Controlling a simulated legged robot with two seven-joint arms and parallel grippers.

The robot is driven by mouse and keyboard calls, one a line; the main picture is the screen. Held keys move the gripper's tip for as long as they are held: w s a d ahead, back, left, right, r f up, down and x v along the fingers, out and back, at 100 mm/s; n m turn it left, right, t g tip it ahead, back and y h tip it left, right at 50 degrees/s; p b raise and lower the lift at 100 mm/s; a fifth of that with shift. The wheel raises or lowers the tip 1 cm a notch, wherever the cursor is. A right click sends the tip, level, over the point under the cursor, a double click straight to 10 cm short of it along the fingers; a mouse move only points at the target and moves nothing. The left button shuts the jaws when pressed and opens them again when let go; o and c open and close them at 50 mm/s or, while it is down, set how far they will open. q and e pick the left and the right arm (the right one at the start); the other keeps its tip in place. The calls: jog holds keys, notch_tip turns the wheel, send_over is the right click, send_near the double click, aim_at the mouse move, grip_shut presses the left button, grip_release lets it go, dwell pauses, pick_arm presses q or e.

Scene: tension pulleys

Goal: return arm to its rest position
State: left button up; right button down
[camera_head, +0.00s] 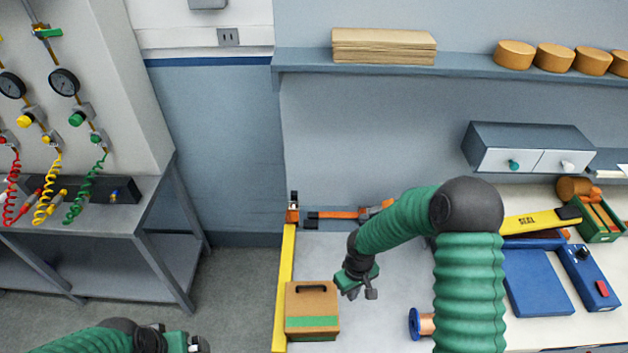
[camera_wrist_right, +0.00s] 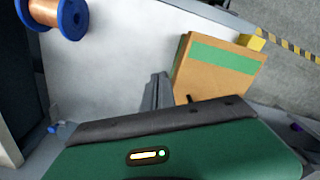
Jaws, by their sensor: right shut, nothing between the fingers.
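My right arm in green sleeving reaches over the white bench in the head view. Its gripper (camera_head: 358,288) hangs above the bench top, just right of a cardboard box (camera_head: 312,300) with a green stripe and a dark handle. The right gripper is shut and empty. In the right wrist view its fingers (camera_wrist_right: 157,92) stand close together, with the box (camera_wrist_right: 215,68) beyond them to the right. My left gripper (camera_head: 190,345) is at the bottom edge of the head view, partly cut off, and its fingers are too unclear to read.
A copper wire spool (camera_head: 424,323) stands near my right arm, and shows in the wrist view (camera_wrist_right: 48,12). A yellow rail (camera_head: 285,285) edges the bench's left side. An orange clamp (camera_head: 340,214) lies behind. A blue case (camera_head: 538,280) and drawer unit (camera_head: 525,148) are at right.

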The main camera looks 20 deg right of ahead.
jog(key=s+a+r+m+t, duration=0.1)
jog(key=s+r, duration=0.3)
jog(key=r, duration=0.3)
jog(key=s+a+r+m+t, duration=0.1)
jog(key=s+a+r, duration=0.1)
jog(key=s+r, duration=0.3)
notch_tip(320, 180, up, 3)
jog(key=shift+s+a+r+t+b, duration=0.2)
jog(key=shift+s+a+t+b, duration=0.1)
jog(key=shift+s+a, duration=0.15)
